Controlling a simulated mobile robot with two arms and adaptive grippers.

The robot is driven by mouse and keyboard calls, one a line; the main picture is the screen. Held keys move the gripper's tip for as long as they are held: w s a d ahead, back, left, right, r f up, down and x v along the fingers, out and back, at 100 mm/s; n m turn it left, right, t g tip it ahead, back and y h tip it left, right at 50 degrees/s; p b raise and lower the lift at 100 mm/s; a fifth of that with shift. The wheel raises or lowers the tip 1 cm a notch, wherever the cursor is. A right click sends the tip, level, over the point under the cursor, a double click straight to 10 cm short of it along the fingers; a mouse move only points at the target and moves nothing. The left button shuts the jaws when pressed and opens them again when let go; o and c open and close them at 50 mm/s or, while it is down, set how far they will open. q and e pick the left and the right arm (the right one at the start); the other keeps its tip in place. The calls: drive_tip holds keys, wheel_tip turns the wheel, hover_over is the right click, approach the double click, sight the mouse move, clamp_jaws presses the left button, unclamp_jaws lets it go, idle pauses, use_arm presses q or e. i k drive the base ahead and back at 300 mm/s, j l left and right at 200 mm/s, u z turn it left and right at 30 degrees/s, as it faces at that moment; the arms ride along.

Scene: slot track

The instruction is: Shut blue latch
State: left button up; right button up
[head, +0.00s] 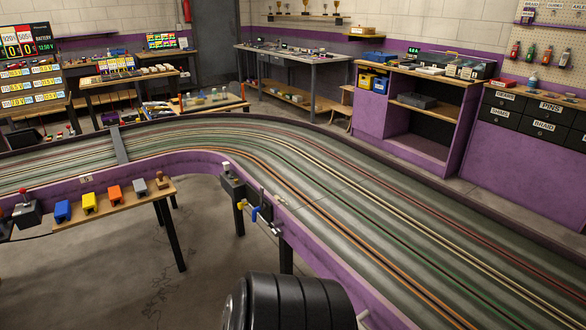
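The blue latch (256,213) is a small blue lever on the near purple wall of the slot track, just left of the picture's middle. It appears tilted, and its exact position relative to its catch is too small to tell. A yellow lever (242,204) sits just left of it, below a dark box (231,182) fixed to the track's edge. A small metal rod (262,195) stands beside the blue latch. Neither my left nor my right gripper is in view.
The slot track (330,200) curves from the left to the lower right. A wooden shelf (133,195) with blue, yellow, orange and grey blocks stands left of the latch. Dark track legs (286,258) stand below it. The grey floor (205,240) in front is mostly clear.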

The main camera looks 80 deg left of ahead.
sight(262, 206)
drive_tip(key=u, duration=2.95)
